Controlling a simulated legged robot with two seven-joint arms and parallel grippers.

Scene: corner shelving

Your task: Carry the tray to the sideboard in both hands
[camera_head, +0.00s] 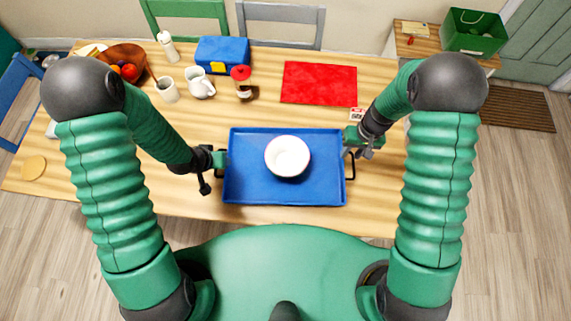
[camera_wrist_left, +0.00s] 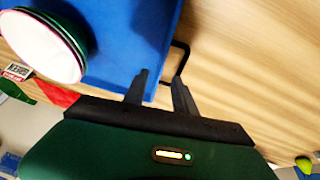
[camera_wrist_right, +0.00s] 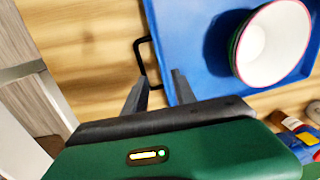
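The blue tray (camera_head: 240,180) lies flat on the wooden table near its front edge, with a stack of white bowls (camera_head: 287,156) on it. Each short side has a black handle; the right one (camera_head: 351,165) shows in the head view. My left gripper (camera_head: 212,162) is at the tray's left side. In the left wrist view its fingers (camera_wrist_left: 160,85) are apart, with the handle (camera_wrist_left: 184,58) just beyond the tips. My right gripper (camera_head: 357,150) is at the right handle. In the right wrist view its fingers (camera_wrist_right: 158,85) are apart, with the handle (camera_wrist_right: 139,52) reaching towards the gap.
A low wooden-topped unit (camera_head: 415,45) with a green crate (camera_head: 475,32) stands at the back right. Behind the tray are a red mat (camera_head: 319,83), a white pitcher (camera_head: 200,83), a cup (camera_head: 167,90), a jar (camera_head: 241,82), a blue box (camera_head: 222,53) and a fruit bowl (camera_head: 122,58).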

